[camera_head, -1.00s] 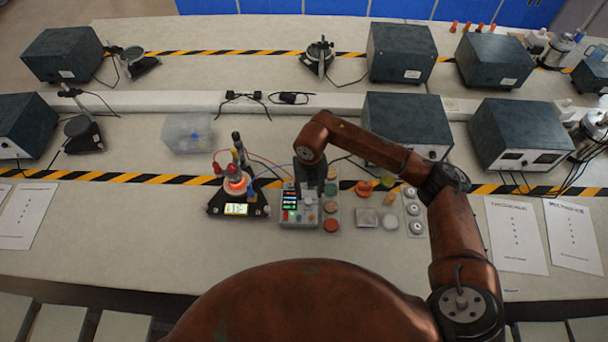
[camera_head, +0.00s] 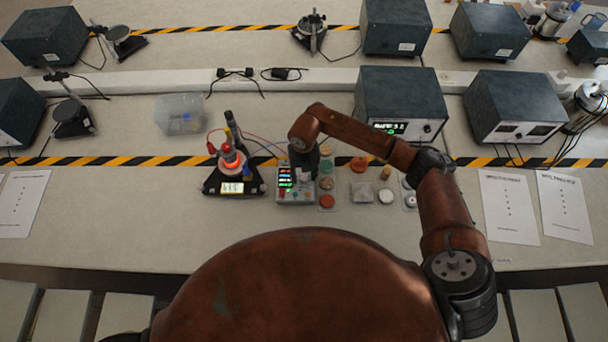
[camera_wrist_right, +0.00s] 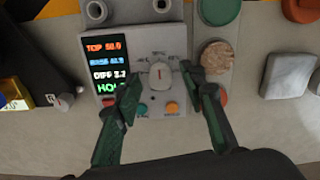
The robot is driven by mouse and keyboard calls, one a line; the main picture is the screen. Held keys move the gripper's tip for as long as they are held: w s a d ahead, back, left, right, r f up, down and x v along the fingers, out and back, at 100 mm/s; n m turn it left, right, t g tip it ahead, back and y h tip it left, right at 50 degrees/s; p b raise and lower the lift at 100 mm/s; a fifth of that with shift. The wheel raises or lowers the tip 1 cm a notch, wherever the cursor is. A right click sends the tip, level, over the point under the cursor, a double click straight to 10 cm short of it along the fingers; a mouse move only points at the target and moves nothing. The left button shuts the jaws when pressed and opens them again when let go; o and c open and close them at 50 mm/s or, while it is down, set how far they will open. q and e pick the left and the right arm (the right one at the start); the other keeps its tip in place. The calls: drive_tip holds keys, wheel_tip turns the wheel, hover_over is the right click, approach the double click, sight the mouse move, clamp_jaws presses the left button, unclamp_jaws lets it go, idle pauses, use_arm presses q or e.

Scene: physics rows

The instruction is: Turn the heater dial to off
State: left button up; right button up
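The control box (camera_head: 284,198) stands mid-table, with a lit display of coloured text lines. In the right wrist view, the box (camera_wrist_right: 178,45) carries a round pale dial (camera_wrist_right: 160,75) with a red pointer mark, pointing roughly toward the top of the picture. Small printed labels around it are too small to read. My right gripper (camera_wrist_right: 166,80) is open, one finger on each side of the dial. I see a gap to the right finger; contact on the left cannot be told. In the head view, my right gripper (camera_head: 303,160) hides the dial. My left gripper is not in view.
A glowing heater apparatus (camera_head: 232,172) on a black base stands left of the box. Coloured discs (camera_head: 327,201) lie close on its right. A dark instrument (camera_head: 400,95) stands behind. The table's front strip is clear.

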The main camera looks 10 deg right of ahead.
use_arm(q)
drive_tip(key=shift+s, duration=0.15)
use_arm(e)
clamp_jaws()
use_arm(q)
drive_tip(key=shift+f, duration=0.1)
use_arm(e)
drive_tip(key=shift+f+n+b, duration=0.15)
drive_tip(key=shift+n+b, duration=1.1)
drive_tip(key=shift+n, duration=0.25)
drive_tip(key=n+b, duration=0.4)
drive_tip(key=n, duration=0.1)
drive_tip(key=n+b, duration=0.3)
drive_tip(key=n, duration=0.2)
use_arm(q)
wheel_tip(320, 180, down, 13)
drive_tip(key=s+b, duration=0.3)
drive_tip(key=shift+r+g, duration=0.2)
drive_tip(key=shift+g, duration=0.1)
use_arm(e)
drive_tip(key=n, duration=0.4)
drive_tip(key=shift+n, duration=0.4)
